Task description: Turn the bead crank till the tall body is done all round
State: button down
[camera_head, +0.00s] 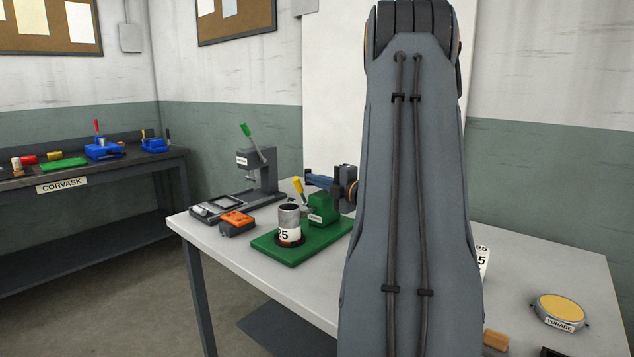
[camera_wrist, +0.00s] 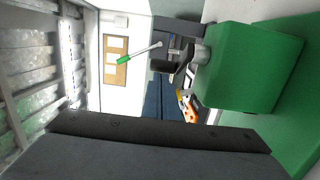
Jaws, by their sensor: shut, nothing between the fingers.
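The bead machine is a green block (camera_head: 323,208) on a green base plate (camera_head: 285,252), with a yellow-handled crank (camera_head: 298,186) tilted up at its left. The tall body (camera_head: 289,217), a grey metal cylinder with a white number label, stands upright on the plate in front of the block. My gripper (camera_head: 312,179) is shut and empty, just behind and above the green block, close to the crank; contact cannot be told. In the wrist view the green block (camera_wrist: 250,68) fills the right. The bead on the body is too small to make out.
A grey press (camera_head: 260,170) with a green-handled lever and an orange device (camera_head: 236,222) stand left on the table. A round yellow-topped tin (camera_head: 560,307) and a wooden block (camera_head: 496,340) lie right. My arm hides the table's middle. A workbench (camera_head: 90,185) stands far left.

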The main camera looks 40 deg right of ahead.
jog(key=shift+w+m+h+b, duration=0.45)
jog(key=shift+m+h+b, duration=0.25)
jog(key=shift+h+b, duration=0.45)
